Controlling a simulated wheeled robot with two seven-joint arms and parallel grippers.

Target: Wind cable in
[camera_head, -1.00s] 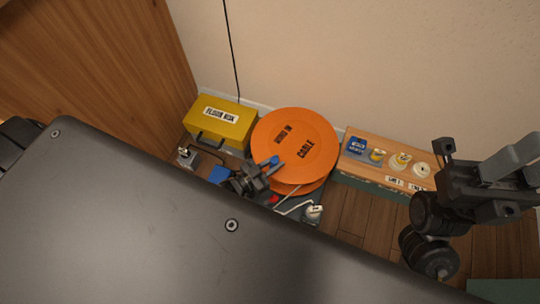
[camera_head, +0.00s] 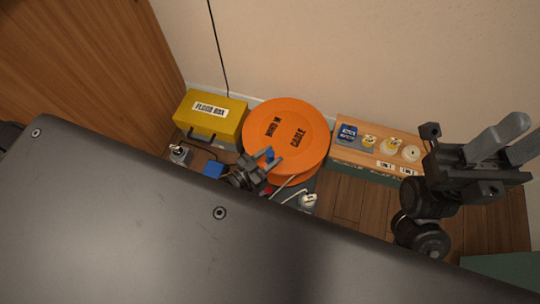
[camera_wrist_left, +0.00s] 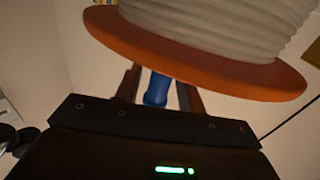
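A large orange reel (camera_head: 305,125), labelled as a cable winder, stands by the wall. The left wrist view shows its orange rim (camera_wrist_left: 200,65) and the pale wound cable (camera_wrist_left: 215,25). A blue handle (camera_head: 269,153) is at the reel's near left side. My left gripper (camera_head: 271,163) is at this handle. In the left wrist view its fingers stand on either side of the blue handle (camera_wrist_left: 157,90), with small gaps. A white cable (camera_head: 290,194) runs from beneath the reel to a white plug (camera_head: 308,201). My right gripper (camera_head: 512,136) is open, empty and raised at the right.
A yellow box (camera_head: 211,114) stands left of the reel. A blue block (camera_head: 213,169) and a small metal device (camera_head: 180,154) are at the left. Bare floor shows between the panel and my right arm.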

